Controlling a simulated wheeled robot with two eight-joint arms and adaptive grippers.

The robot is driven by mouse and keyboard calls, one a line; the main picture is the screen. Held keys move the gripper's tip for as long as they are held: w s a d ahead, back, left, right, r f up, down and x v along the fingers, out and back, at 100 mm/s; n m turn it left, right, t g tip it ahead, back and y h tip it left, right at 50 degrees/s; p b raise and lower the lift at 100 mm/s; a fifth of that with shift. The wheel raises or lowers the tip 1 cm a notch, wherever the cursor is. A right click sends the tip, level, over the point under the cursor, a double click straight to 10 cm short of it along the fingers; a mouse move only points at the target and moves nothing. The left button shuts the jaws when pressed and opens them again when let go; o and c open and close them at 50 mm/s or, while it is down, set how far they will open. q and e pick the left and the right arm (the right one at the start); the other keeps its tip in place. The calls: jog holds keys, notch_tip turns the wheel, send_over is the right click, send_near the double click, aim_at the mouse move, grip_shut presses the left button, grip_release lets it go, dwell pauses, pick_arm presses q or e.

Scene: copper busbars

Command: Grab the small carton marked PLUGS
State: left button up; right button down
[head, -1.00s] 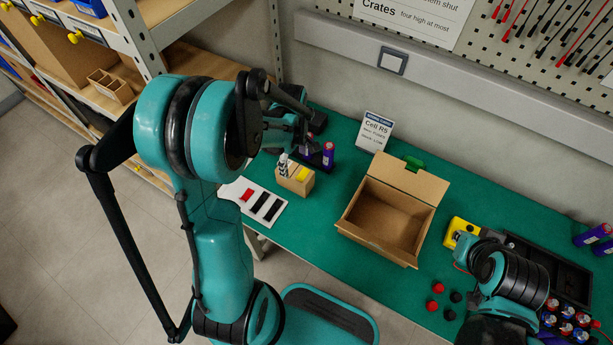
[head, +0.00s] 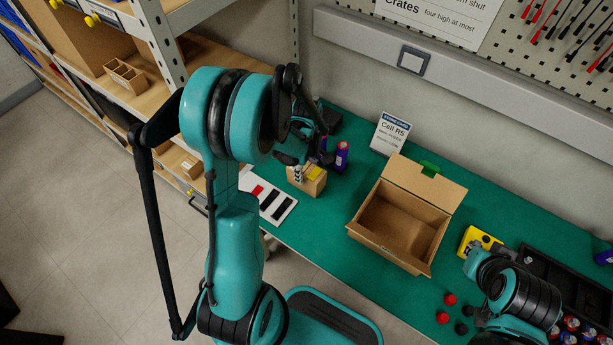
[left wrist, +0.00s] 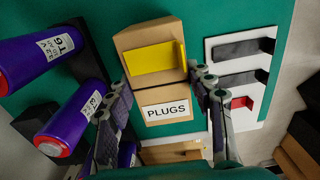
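The small carton marked PLUGS (left wrist: 165,108) is tan cardboard with a yellow piece on its top and a white label. In the head view the carton (head: 312,184) stands on the green bench, partly hidden by my left gripper (head: 302,165). In the left wrist view my left gripper (left wrist: 163,92) is open, one finger toward each side of the carton. I cannot tell whether either finger touches it. My right arm is at the lower right of the head view, and its fingers cannot be made out.
Purple cylinders (left wrist: 72,120) stand close to the carton on one side. A white board (head: 283,211) with black and red pieces lies on the other. An open, empty cardboard box (head: 392,228) is to the right. A sign (head: 389,133) stands behind; shelving is at left.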

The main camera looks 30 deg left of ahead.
pick_arm(q)
jog(key=shift+c, duration=0.7)
jog(key=shift+r, duration=0.15)
